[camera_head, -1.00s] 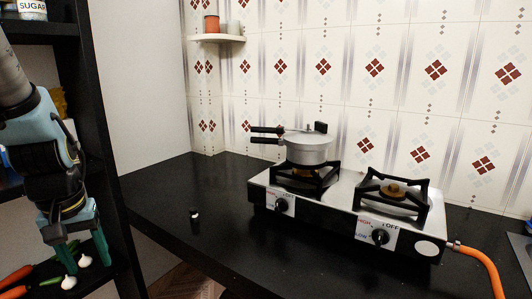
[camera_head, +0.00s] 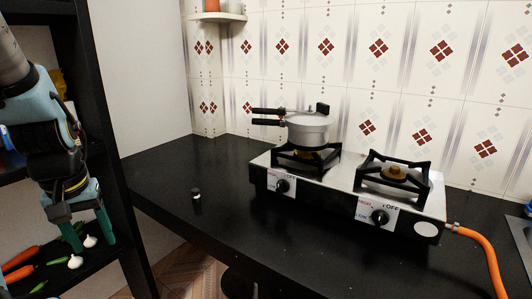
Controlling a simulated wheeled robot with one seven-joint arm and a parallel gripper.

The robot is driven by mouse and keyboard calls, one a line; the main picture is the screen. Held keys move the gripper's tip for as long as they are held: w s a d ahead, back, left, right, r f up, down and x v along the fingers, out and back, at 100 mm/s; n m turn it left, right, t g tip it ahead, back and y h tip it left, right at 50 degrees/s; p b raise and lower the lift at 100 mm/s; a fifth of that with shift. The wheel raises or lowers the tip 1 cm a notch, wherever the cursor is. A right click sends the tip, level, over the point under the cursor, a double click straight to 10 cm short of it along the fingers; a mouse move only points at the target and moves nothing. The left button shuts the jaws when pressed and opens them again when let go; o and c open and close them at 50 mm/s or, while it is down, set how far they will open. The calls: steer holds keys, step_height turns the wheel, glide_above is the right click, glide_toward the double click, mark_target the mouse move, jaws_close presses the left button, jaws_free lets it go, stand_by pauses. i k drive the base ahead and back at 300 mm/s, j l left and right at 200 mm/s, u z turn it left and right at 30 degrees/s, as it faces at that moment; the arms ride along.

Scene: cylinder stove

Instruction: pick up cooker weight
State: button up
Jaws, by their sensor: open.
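The cooker weight appears to be the small black and silver piece (camera_head: 196,194) standing alone on the black counter, left of the stove. A silver pressure cooker (camera_head: 307,129) with black handles pointing left sits on the stove's left burner. My gripper (camera_head: 82,250) is at the far left, pointing down in front of the shelf, with its green fingers apart and empty. It is well to the left of the weight and not touching it.
The two-burner stove (camera_head: 345,197) stands on the counter (camera_head: 160,170), with an orange hose (camera_head: 478,249) at its right. A black shelf (camera_head: 103,120) with vegetables is at the left. The counter around the weight is clear.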

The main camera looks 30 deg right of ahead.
mark_target(196, 198)
steer(key=k+l+u, duration=0.15)
steer(key=l+u, duration=0.2)
steer(key=k+l+u, duration=0.2)
steer(key=l+u, duration=0.15)
steer(key=l, duration=0.2)
steer(key=k+l+u, duration=0.2)
steer(key=l+u, duration=0.2)
